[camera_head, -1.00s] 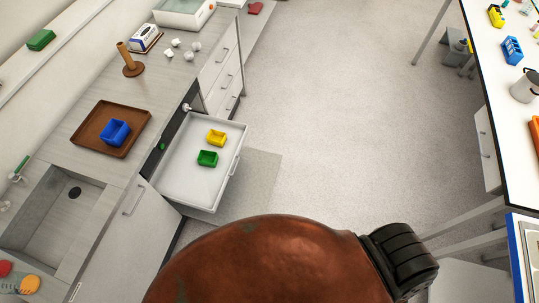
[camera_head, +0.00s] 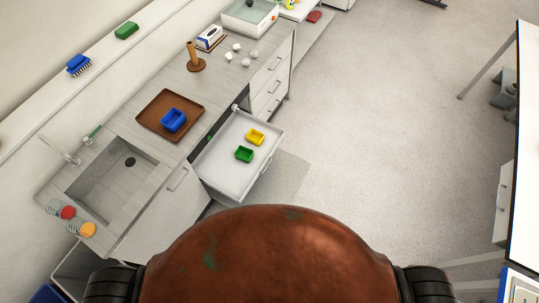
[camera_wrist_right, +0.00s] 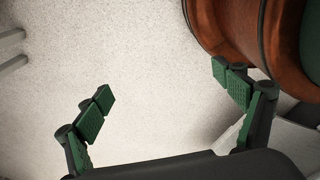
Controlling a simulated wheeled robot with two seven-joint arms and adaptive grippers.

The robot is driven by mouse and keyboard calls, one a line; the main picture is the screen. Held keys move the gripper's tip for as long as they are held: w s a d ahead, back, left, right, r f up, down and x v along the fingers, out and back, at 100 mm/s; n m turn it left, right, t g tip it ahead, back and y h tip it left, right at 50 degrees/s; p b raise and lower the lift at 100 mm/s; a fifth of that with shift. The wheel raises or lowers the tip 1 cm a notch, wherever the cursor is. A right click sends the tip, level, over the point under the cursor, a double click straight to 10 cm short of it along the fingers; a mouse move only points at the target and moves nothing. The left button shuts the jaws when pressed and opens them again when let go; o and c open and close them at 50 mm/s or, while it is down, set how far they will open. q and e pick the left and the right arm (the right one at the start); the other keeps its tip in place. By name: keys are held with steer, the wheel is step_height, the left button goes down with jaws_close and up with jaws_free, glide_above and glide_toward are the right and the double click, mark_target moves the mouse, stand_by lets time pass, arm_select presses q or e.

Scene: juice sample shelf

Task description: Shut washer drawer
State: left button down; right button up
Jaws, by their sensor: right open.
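The washer drawer (camera_head: 222,170) is a white drawer pulled out from the counter on the left in the head view. My left gripper is in neither view.
A closed drawer stack (camera_head: 270,88) stands beyond. The speckled floor (camera_head: 390,120) is open; a white table (camera_head: 525,150) stands at right.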

steer(key=shift+s+r, duration=0.1)
steer(key=shift+s, duration=0.15)
